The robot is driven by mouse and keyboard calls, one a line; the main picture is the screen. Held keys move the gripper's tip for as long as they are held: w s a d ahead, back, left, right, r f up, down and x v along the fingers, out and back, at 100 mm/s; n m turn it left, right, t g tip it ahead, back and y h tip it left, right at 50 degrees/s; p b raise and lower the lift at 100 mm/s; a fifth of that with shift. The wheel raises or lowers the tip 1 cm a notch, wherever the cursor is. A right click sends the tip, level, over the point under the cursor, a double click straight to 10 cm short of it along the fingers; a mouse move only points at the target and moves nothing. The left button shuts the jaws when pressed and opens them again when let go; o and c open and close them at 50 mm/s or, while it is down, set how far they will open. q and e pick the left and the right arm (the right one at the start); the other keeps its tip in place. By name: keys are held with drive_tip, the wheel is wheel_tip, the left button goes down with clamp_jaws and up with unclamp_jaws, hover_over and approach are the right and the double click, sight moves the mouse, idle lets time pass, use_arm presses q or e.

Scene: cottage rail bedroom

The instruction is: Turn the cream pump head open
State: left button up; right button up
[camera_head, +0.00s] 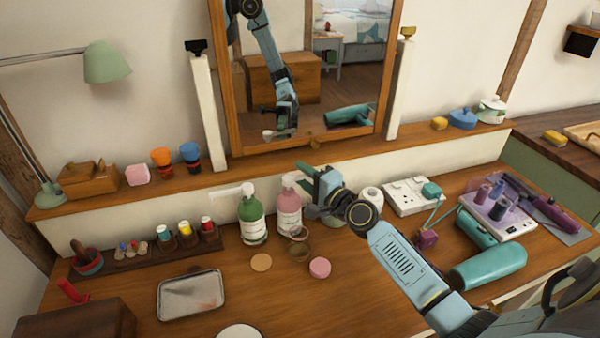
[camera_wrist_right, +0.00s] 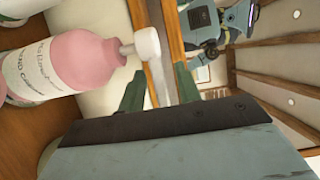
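The pink pump bottle (camera_head: 288,212) stands upright on the wooden table, just right of a green pump bottle (camera_head: 251,217). The green bottle's white pump head (camera_head: 233,190) points left. My right gripper (camera_head: 308,172) is at the top of the pink bottle and hides most of its pump there. In the right wrist view the pink bottle (camera_wrist_right: 75,58) carries a white pump head (camera_wrist_right: 148,43). Its nozzle (camera_wrist_right: 160,85) reaches between the two fingers of my open right gripper (camera_wrist_right: 158,93), with gaps visible beside it. My left gripper is out of view.
A mirror (camera_head: 310,70) behind reflects an arm. Near the bottles lie a pink round item (camera_head: 320,267), a tan disc (camera_head: 261,262) and a metal tray (camera_head: 191,294).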

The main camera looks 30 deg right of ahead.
drive_tip(key=shift+w+a, duration=0.15)
drive_tip(key=shift+w, duration=0.7)
drive_tip(key=shift+c, duration=0.2)
clamp_jaws()
